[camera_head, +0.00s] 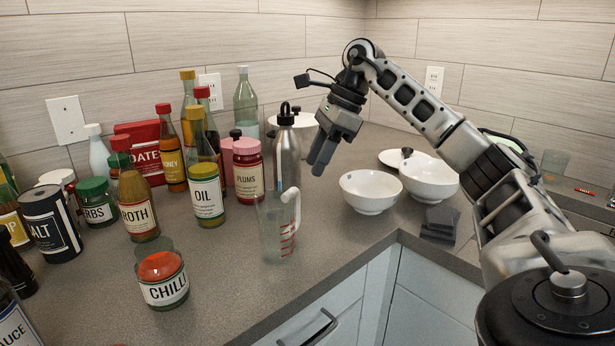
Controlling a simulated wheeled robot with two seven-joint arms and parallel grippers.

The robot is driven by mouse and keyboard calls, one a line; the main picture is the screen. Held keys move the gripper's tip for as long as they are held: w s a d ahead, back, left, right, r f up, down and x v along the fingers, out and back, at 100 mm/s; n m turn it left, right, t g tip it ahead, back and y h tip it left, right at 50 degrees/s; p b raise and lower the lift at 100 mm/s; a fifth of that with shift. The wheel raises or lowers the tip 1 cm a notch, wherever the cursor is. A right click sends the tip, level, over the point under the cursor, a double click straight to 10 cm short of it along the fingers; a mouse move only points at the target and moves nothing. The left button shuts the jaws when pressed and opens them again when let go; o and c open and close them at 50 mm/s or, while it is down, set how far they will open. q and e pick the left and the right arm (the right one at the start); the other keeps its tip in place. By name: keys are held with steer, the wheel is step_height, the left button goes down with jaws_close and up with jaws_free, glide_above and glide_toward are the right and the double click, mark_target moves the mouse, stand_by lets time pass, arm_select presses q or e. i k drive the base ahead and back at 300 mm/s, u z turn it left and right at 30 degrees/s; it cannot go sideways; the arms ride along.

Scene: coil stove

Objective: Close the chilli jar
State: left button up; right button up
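The chilli jar (165,291) stands upright near the front left of the counter. It is a short glass jar with a white label and a red-orange top surface. A dark, see-through greenish shape rises at its back edge; I cannot tell if this is a raised lid or glass. My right gripper (321,160) hangs in the air above the counter, pointing down, well to the right of and behind the jar. Nothing shows between its fingers, and their gap is unclear. My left gripper is out of view.
A clear measuring jug (277,228) stands between the jar and my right gripper. An oil bottle (207,196), a broth bottle (138,207) and a salt container (50,225) stand behind the jar. White bowls (371,193) are at the right. Counter in front of the jug is clear.

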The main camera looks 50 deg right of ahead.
mark_target(160, 270)
steer(key=k, duration=1)
